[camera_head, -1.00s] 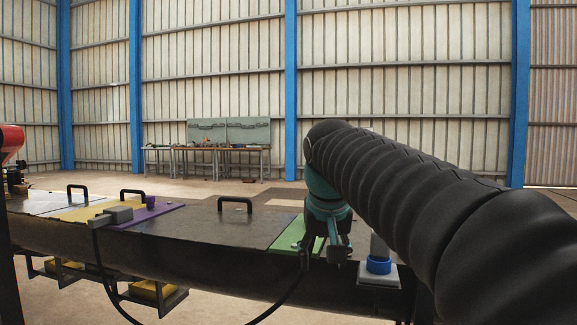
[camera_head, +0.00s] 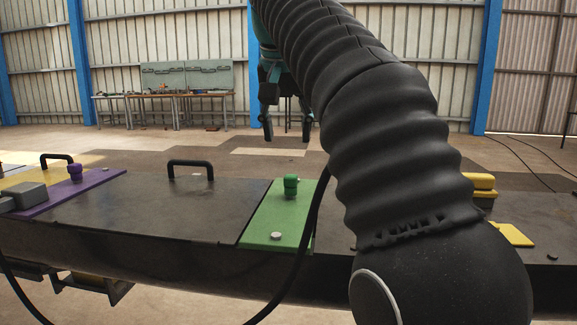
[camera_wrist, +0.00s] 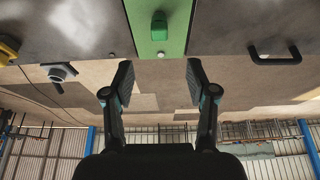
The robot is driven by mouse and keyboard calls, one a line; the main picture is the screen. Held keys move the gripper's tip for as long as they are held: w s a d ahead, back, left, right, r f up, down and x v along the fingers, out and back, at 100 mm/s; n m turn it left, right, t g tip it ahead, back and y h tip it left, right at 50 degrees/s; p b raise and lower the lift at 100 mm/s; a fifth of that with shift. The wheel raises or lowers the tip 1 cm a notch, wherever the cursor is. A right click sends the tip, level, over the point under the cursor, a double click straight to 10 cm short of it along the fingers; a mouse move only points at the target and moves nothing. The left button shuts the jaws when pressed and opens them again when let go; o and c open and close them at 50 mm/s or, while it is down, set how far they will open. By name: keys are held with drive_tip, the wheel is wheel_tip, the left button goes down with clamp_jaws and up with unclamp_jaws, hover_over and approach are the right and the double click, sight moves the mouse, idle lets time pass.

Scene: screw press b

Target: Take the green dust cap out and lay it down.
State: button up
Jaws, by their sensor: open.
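The green dust cap (camera_head: 291,186) stands upright on the green panel (camera_head: 258,222) of the bench top. My gripper (camera_head: 287,134) is open and empty, raised above and beyond the cap in the head view, with its fingers hanging down. In the wrist view the cap (camera_wrist: 159,24) is at the top centre, beyond the gap between my open fingertips (camera_wrist: 160,76). Nothing touches the cap. What lies beneath it is hidden.
A pale button (camera_head: 276,235) sits on the green panel near the front edge. A black cable passes in front of the panel. Yellow parts (camera_head: 479,188) stand right of my arm.

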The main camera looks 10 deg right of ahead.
sight(291, 175)
drive_tip(key=b+x, duration=0.2)
drive_tip(key=x, duration=0.9)
drive_tip(key=shift+w+f+b, duration=0.1)
drive_tip(key=shift+f+b, duration=0.15)
drive_tip(key=shift+b, duration=0.05)
clamp_jaws()
